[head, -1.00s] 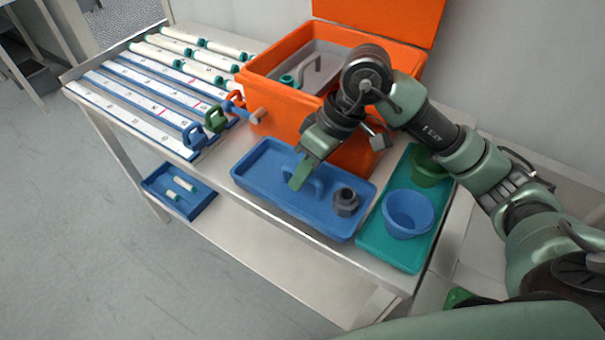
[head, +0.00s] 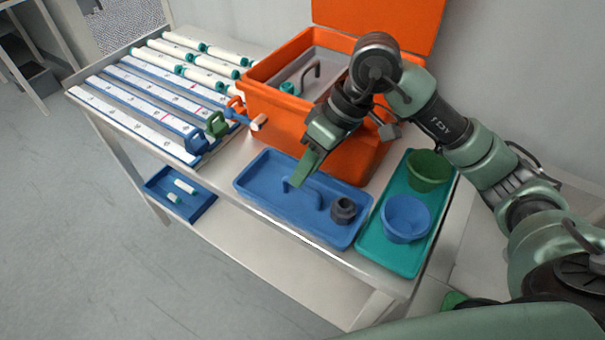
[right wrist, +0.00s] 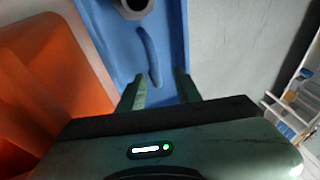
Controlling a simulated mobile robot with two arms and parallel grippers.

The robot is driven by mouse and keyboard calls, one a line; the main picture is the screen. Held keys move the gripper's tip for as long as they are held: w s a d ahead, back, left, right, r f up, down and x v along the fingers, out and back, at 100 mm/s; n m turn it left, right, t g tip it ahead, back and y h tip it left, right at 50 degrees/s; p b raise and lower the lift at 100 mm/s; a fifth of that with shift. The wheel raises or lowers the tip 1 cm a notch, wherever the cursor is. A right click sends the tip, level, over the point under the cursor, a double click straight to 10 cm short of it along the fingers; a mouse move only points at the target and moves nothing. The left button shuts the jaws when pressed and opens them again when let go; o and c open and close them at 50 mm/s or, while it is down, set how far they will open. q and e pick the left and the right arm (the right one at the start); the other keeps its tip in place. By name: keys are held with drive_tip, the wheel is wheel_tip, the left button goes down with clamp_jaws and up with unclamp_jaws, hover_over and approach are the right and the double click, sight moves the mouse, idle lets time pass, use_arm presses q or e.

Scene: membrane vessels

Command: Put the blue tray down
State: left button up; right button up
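The blue tray (head: 270,205) lies flat on the table top near its front edge, between the orange box and the teal tray. It has an upright blue handle (head: 313,198) and holds a dark grey nut-like part (head: 343,211) at its right end. My right gripper (head: 300,180) is just above the handle. The blue tray (right wrist: 97,25) fills the gap behind. My left gripper is not in view.
The orange box (head: 280,115) with a raised lid stands behind the tray. The teal tray (head: 385,255) with a green bowl (head: 428,170) and a blue bowl (head: 406,218) is close on the right. Marked strips (head: 135,122) cover the table's left. A small blue tray (head: 190,208) sits on the lower shelf.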

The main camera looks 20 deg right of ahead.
drive_tip(key=b+v, duration=0.1)
drive_tip(key=v, duration=0.8)
drive_tip(key=shift+r, duration=0.15)
